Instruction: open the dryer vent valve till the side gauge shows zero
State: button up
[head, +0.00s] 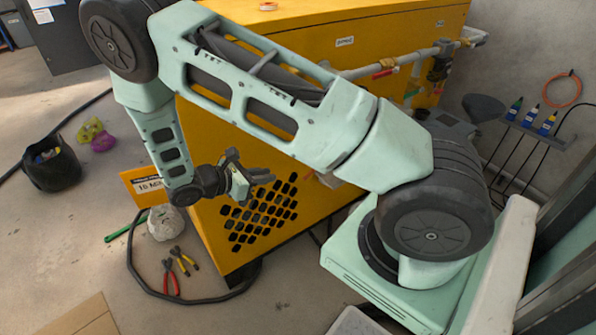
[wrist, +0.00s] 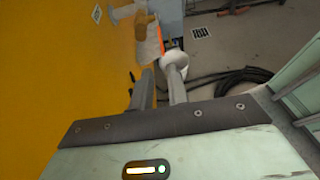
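My gripper (head: 262,174) is beside the yellow cabinet's vented side in the head view. In the wrist view its two fingers (wrist: 161,76) are apart, with no object clearly held between them. Ahead of the fingertips is a pale grey fitting with a yellow-tan handle (wrist: 141,26) and an orange strip, beside the yellow panel. A white round part (wrist: 175,60) shows at the right fingertip; I cannot tell whether they touch. I cannot tell for sure that this fitting is the dryer vent valve. No gauge face is readable; my arm hides part of the cabinet.
The yellow cabinet (head: 390,24) carries a pipe with a red-handled valve (head: 385,71). Dark hose coils (wrist: 235,85) lie beyond the gripper.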

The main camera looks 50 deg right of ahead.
aim_at(310, 171)
jog(key=x, duration=1.7)
jog(key=shift+s+b, duration=0.15)
jog(key=shift+b, duration=0.2)
jog(key=shift+c, duration=0.3)
grip_shut()
